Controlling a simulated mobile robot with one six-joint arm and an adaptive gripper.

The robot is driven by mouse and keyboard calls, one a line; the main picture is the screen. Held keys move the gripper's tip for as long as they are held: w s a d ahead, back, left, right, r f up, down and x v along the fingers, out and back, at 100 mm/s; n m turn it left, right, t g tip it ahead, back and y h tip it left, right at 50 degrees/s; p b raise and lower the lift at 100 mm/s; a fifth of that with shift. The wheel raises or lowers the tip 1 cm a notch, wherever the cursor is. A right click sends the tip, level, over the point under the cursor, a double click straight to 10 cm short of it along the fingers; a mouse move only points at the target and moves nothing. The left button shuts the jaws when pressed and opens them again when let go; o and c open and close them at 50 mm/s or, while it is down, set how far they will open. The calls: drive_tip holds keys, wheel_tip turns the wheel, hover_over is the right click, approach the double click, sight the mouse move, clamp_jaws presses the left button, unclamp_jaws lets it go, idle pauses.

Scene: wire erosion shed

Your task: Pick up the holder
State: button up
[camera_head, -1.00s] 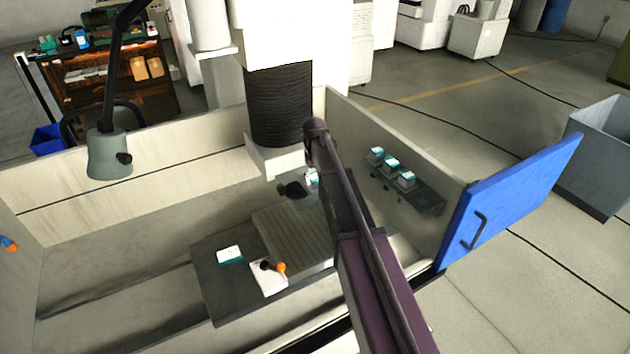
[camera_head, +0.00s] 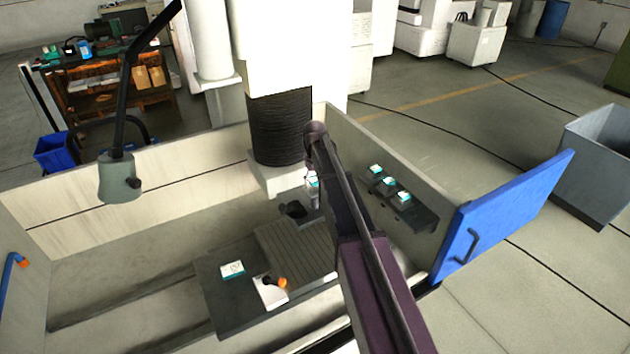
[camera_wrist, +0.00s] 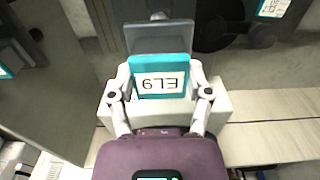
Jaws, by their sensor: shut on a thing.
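In the head view my gripper (camera_head: 313,190) is small and partly hidden by my arm, beside the round dark fixture in the machine tub. Similar teal-labelled holders (camera_head: 389,181) stand in a row on a dark rack (camera_head: 425,219) on the tub's right wall. Another teal-and-white labelled piece (camera_head: 232,269) is on the dark plate at the front.
The white machine head with black bellows (camera_head: 280,128) hangs just behind my gripper. A grooved plate (camera_head: 290,248) and a white block with an orange-tipped lever (camera_head: 270,290) are in front. A blue door (camera_head: 510,215) stands open at right. A lamp (camera_head: 117,178) hangs at left.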

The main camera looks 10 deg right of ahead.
drive_tip(key=shift+r+p, duration=0.9)
drive_tip(key=shift+r, duration=0.3)
